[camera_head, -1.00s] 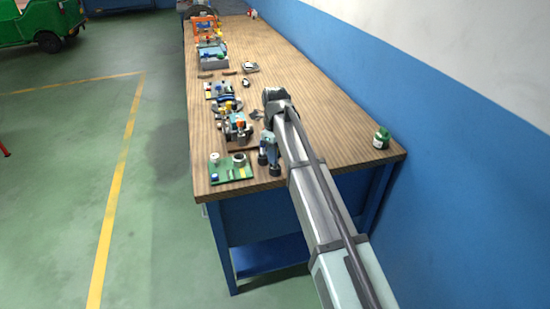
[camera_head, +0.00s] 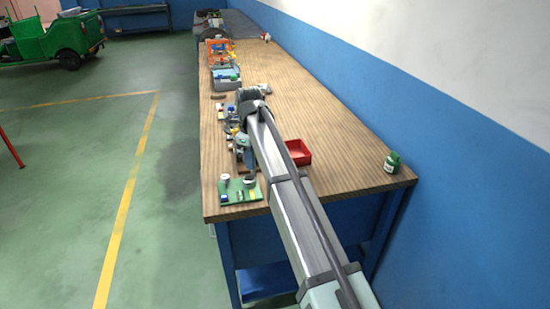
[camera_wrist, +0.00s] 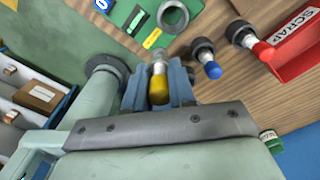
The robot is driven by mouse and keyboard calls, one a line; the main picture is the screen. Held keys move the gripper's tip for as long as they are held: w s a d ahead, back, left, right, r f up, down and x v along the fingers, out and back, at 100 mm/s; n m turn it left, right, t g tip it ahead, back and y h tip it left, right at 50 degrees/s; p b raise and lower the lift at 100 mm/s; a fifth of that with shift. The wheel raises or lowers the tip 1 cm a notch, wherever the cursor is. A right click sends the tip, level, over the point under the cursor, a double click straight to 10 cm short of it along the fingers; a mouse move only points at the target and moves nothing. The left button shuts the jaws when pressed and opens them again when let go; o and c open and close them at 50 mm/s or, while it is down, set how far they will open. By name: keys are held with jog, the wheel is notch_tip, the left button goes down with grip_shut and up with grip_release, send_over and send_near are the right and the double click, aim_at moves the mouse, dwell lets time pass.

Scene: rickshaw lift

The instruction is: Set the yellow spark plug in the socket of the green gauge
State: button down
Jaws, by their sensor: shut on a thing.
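My gripper (camera_wrist: 160,88) is shut on the yellow spark plug (camera_wrist: 158,90) in the wrist view. The plug's yellow body sits between the blue-grey fingers, and its metal end points toward the green gauge. The green gauge (camera_wrist: 128,14) is a flat green board at the top of that view, with a grey ring socket (camera_wrist: 161,17) on it. The plug is apart from the ring in the picture; the height between them is unclear. In the head view the gauge (camera_head: 240,197) lies at the bench's near left corner, with my gripper just behind it, its fingertips hard to make out.
A blue plug (camera_wrist: 212,69) and a red plug (camera_wrist: 262,50) with black collars are right of the gripper. A red tray marked SCRAP (camera_wrist: 299,45) is beyond them. A green bottle (camera_head: 392,162) stands at the bench's right edge. The bench's middle right is clear.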

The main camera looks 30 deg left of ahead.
jog(key=w+a, duration=0.1)
jog(key=w+a+m, duration=0.1)
jog(key=a, duration=0.1)
jog(key=shift+a+f, duration=0.15)
jog(key=shift+a, duration=0.05)
jog(key=shift+f, duration=0.1)
jog(key=shift+f, duration=3.1)
jog(key=shift+f, duration=0.4)
jog(key=c, duration=0.9)
grip_release()
jog(key=shift+o, duration=0.6)
